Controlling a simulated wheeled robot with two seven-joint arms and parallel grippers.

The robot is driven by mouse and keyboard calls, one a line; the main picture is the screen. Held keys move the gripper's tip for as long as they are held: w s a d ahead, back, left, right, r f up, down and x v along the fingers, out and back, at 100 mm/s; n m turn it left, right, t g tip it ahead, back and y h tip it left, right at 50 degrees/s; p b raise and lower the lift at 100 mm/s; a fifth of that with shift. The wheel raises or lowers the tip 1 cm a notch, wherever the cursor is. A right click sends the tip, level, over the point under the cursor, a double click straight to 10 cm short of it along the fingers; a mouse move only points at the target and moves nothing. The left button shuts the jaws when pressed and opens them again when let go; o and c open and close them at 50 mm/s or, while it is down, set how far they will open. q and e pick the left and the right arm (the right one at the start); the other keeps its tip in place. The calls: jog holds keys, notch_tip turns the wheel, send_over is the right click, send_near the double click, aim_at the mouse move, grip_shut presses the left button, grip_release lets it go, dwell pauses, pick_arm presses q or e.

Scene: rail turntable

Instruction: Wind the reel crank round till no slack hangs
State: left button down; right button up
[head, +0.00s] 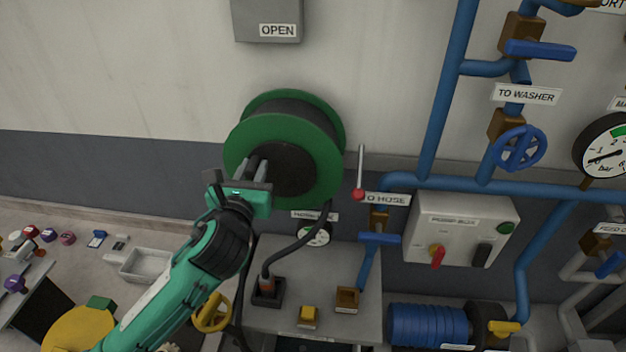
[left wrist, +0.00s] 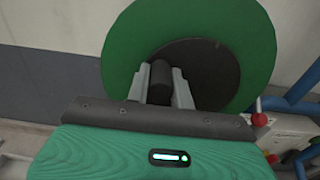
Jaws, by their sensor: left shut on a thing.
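The hose reel (head: 325,160) is a green drum with a dark hub, mounted on the wall in the middle of the head view. It also shows in the left wrist view (left wrist: 245,35). My left gripper (head: 257,168) is in front of the reel's face, towards its left side. In the left wrist view its two grey fingers (left wrist: 160,85) are shut on a dark upright crank handle (left wrist: 161,80). A black hose (head: 310,238) hangs from the reel's lower right and curves down to a fitting on the bench. My right gripper is in neither view.
A lever with a red knob (head: 359,194) stands close right of the reel. Blue pipes (head: 440,100) and a pump box (head: 462,230) are further right. Bare wall lies left of the reel.

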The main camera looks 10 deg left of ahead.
pick_arm(q)
jog(key=shift+a, duration=0.1)
jog(key=shift+a+f, duration=0.2)
jog(key=shift+f, duration=0.5)
jog(key=shift+f, duration=0.15)
jog(key=shift+a+f+b, duration=0.1)
jog(key=shift+f+b, duration=0.25)
jog(key=shift+f, duration=0.25)
jog(key=shift+f, duration=0.75)
